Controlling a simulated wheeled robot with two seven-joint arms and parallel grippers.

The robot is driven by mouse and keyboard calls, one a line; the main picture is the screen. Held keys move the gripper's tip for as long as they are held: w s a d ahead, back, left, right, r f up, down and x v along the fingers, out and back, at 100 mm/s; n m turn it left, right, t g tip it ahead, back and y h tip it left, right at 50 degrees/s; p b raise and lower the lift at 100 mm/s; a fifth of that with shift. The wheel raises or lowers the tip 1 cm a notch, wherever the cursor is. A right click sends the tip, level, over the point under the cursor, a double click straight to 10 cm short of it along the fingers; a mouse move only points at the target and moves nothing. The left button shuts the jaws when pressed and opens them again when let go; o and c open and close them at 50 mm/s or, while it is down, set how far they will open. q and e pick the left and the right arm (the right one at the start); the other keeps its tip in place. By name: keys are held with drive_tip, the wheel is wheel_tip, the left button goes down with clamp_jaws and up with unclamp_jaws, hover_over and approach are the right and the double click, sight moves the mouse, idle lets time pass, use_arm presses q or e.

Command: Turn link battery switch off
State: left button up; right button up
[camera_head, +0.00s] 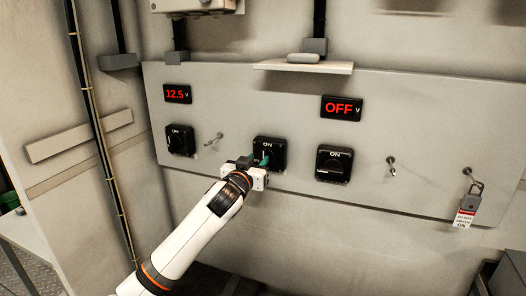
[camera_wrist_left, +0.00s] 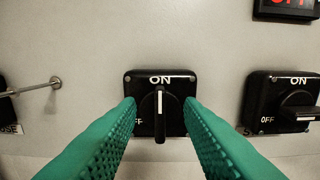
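Three black rotary switches sit in a row on the grey panel. The middle switch (camera_head: 270,146), presumably the link one, is in front of my left gripper (camera_head: 256,161). In the left wrist view this middle switch (camera_wrist_left: 160,82) has its handle upright, its white mark pointing to ON. The green fingers of my left gripper (camera_wrist_left: 160,112) are open, one on each side of the handle, with a gap to it; whether the tips touch the housing is unclear. The left switch (camera_head: 180,140) stands at the left. The right switch (camera_head: 334,164) has its handle lying sideways. My right gripper is not in view.
A red display (camera_head: 177,94) reads 12.5 V; another display (camera_head: 342,108) reads OFF. Metal pins stick out of the panel (camera_head: 440,140). A padlock with a red and white tag (camera_head: 465,217) hangs at the right. A small shelf (camera_head: 303,66) juts out above.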

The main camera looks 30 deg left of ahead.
sight(263, 153)
use_arm(q)
drive_tip(key=shift+p+x, duration=0.5)
drive_tip(key=shift+x, duration=2.2)
clamp_jaws()
